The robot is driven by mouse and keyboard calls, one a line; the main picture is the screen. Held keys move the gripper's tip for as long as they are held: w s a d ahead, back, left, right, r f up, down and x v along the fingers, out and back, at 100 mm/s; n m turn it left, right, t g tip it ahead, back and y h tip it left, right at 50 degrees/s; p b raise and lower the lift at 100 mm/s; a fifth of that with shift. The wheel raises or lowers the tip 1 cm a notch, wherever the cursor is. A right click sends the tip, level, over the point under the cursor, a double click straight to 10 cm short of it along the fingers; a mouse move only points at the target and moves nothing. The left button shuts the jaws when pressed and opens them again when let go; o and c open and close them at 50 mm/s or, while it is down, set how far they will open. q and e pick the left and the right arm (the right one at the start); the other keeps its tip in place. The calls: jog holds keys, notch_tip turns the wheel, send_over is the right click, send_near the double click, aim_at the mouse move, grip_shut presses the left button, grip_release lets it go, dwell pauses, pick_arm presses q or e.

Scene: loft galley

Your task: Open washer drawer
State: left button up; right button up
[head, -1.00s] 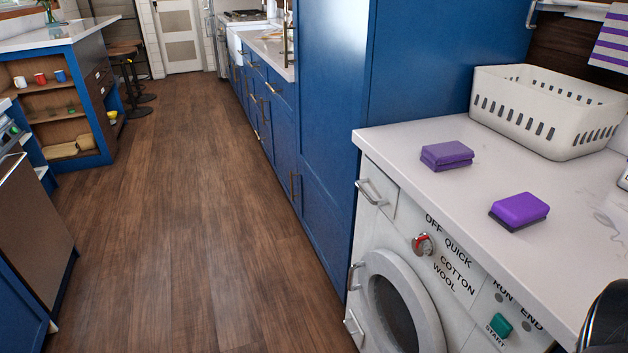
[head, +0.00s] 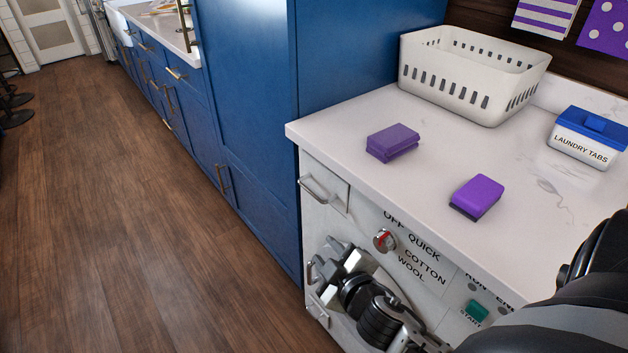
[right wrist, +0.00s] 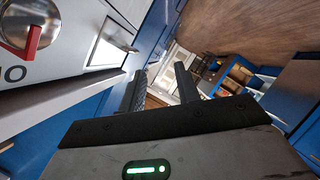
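The washer (head: 432,262) stands under the white counter. Its drawer (head: 335,193) is at the top left of the front, with a metal bar handle (head: 316,189), and looks shut, flush with the front. The drawer (right wrist: 106,52) also shows in the right wrist view, to the left of the fingers. My right gripper (head: 334,257) is in front of the washer, below the drawer and apart from its handle. In the right wrist view its two fingers (right wrist: 160,88) are spread with nothing between them. My right arm hides most of the round door. My left gripper is out of view.
A red-marked dial (head: 384,240) and a green start button (head: 476,311) are on the washer front. Two purple sponges (head: 392,142), a white basket (head: 468,78) and a laundry tabs box (head: 588,138) sit on the counter. A blue cabinet (head: 250,130) stands to the left; the floor (head: 130,220) is clear.

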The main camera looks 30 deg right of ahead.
aim_at(313, 195)
jog(key=shift+n+t+h, duration=0.4)
jog(key=shift+n+h, duration=0.2)
jog(key=shift+n, duration=0.2)
jog(key=w+d, duration=0.2)
jog(key=w, duration=0.3)
jog(key=w+d, duration=0.2)
jog(key=w, duration=0.3)
jog(key=w+d, duration=0.3)
jog(key=w, duration=0.2)
jog(key=shift+w+p, duration=0.3)
jog(key=shift+w, duration=0.05)
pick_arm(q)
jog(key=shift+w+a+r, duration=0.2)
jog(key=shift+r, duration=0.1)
pick_arm(e)
jog(key=shift+w+d+f, duration=0.15)
jog(key=shift+w, duration=0.55)
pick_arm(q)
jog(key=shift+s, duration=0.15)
pick_arm(e)
jog(key=shift+c, duration=0.3)
